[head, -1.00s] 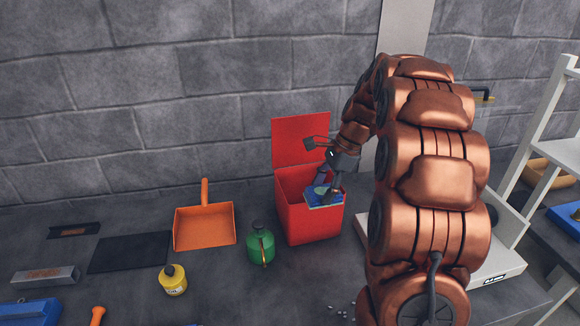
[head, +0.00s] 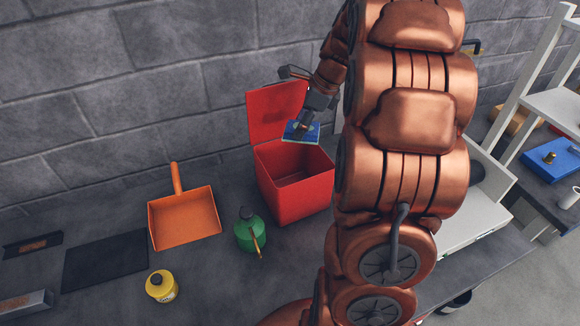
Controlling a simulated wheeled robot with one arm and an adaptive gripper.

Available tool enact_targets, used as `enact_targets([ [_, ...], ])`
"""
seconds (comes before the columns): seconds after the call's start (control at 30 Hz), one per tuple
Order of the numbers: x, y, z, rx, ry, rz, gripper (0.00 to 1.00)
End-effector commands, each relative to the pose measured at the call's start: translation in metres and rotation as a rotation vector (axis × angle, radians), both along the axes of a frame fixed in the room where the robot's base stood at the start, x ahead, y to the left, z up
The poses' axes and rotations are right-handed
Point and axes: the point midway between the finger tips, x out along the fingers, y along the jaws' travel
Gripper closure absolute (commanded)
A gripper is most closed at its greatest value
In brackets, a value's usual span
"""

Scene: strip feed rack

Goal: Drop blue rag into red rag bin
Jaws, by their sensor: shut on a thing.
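The blue rag (head: 296,133) is a small flat blue piece with a paler patch on top. My gripper (head: 302,134) is shut on it and holds it at the back of the red rag bin (head: 296,199), in front of the raised lid (head: 270,115). The bin stands on the bench with its lid open, and its visible interior looks empty. The rag appears above the bin's rear rim; I cannot tell its exact height. The fingertips are small and partly hidden by the rag and wrist.
A green oil can (head: 249,233) stands just left of the bin. A white rack (head: 520,110) stands at right. The stone wall is close behind.

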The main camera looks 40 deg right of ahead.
Motion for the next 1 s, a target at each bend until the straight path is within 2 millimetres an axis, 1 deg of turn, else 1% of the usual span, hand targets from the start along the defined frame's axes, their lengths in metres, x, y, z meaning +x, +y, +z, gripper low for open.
enact_targets([
  [0.03, 0.0, 0.0, -0.009, 0.001, 0.001, 0.001, 0.69],
  [0.23, 0.001, 0.0, -0.028, -0.002, -0.002, 0.001, 0.69],
  [0.37, 0.001, 0.0, -0.032, -0.003, -0.002, 0.001, 0.69],
  [0.6, 0.001, 0.0, -0.031, -0.002, -0.002, 0.002, 0.69],
  [0.63, 0.001, 0.0, -0.031, -0.002, -0.002, 0.002, 0.34],
  [0.9, 0.001, 0.001, -0.031, -0.001, -0.001, 0.002, 0.07],
  [1.0, 0.001, 0.001, -0.031, -0.001, -0.001, 0.002, 0.07],
])
